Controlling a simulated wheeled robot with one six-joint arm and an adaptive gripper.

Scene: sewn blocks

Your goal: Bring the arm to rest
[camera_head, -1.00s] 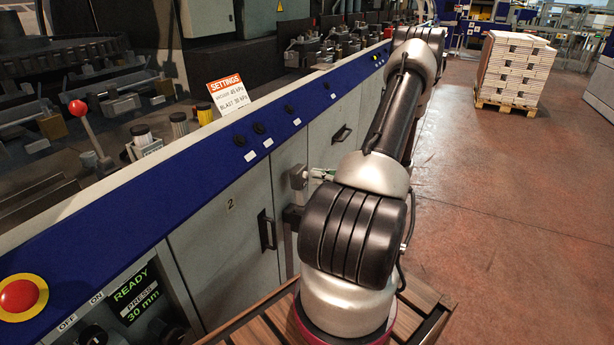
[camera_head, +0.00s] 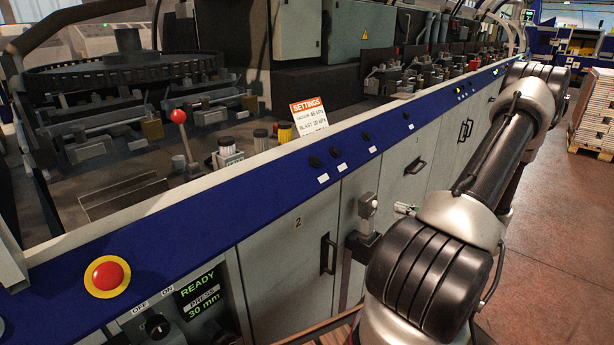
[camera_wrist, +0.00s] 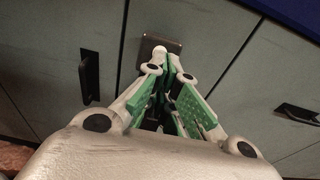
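My arm reaches forward along the right side in the head view, beside the machine's cabinet front. My gripper (camera_head: 405,209) shows there only as a small white and green end next to a grey bracket (camera_head: 367,206) on the cabinet face. In the wrist view, my gripper (camera_wrist: 167,66) has white links and green pads that narrow toward the tips. The tips lie in front of a brownish-grey square plate (camera_wrist: 172,46). I see nothing held between the pads. Whether the tips touch each other or the plate is unclear.
The long machine with a blue rail (camera_head: 235,205) runs close along my left. Dark door handles (camera_head: 327,254) stick out from its cabinets. A red button (camera_head: 107,276), a red-knobbed lever (camera_head: 179,117) and a settings card (camera_head: 309,115) are on it. Open floor (camera_head: 545,235) lies right; a pallet stack (camera_head: 597,112) stands beyond.

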